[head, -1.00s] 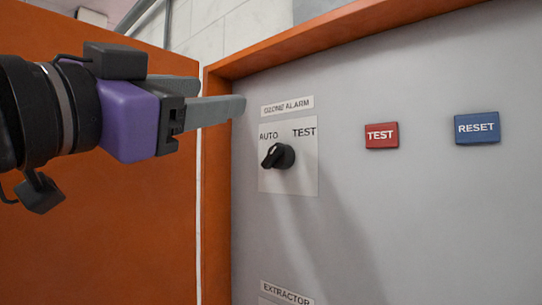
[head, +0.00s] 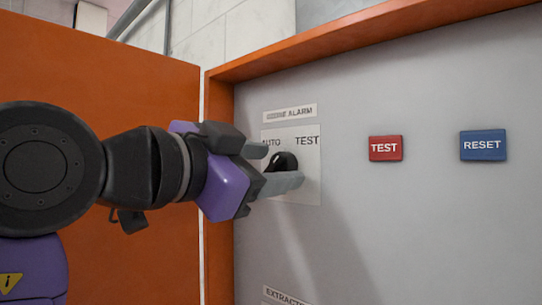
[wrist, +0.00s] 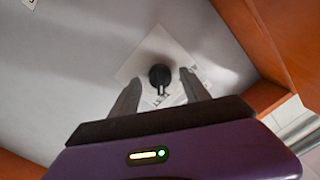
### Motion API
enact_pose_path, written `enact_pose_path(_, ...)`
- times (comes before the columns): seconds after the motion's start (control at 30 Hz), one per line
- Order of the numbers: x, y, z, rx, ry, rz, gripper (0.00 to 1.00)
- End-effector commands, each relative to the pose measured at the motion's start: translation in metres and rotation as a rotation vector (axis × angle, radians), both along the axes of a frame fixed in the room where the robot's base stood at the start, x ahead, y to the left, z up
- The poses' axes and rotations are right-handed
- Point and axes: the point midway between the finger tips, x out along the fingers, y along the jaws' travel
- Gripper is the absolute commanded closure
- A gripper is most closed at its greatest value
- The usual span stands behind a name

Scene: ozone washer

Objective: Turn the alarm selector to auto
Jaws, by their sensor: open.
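The alarm selector (head: 282,160) is a round black knob on a pale plate (head: 308,191), under the AUTO and TEST labels. In the wrist view the knob (wrist: 159,73) has a white mark at its lower end, which appears to lie on the side of the TEST lettering. My gripper (head: 283,166) is open, with one grey finger on each side of the knob. In the wrist view my gripper's fingers (wrist: 158,84) straddle the knob with visible gaps. The head view shows the lower finger covering part of the knob; contact cannot be told.
A red TEST button (head: 385,148) and a blue RESET button (head: 483,146) sit on the grey panel to the right. An orange frame edge (head: 217,180) borders the panel at left and top. The EXTRACTOR label (head: 287,296) is below. The panel between is bare.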

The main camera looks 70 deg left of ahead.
Motion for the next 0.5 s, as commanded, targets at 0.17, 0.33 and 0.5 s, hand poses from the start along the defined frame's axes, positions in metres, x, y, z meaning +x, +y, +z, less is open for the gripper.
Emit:
enact_pose_path(0.17, 0.0036, 0.0028, -0.0003, 0.0, 0.0, 0.001, 0.45)
enact_pose_path(0.33, 0.0033, 0.0026, -0.0003, 0.0, 0.0, 0.001, 0.47)
enact_pose_path(0.5, 0.0032, 0.0025, -0.0003, 0.0, 0.0, 0.001, 0.81)
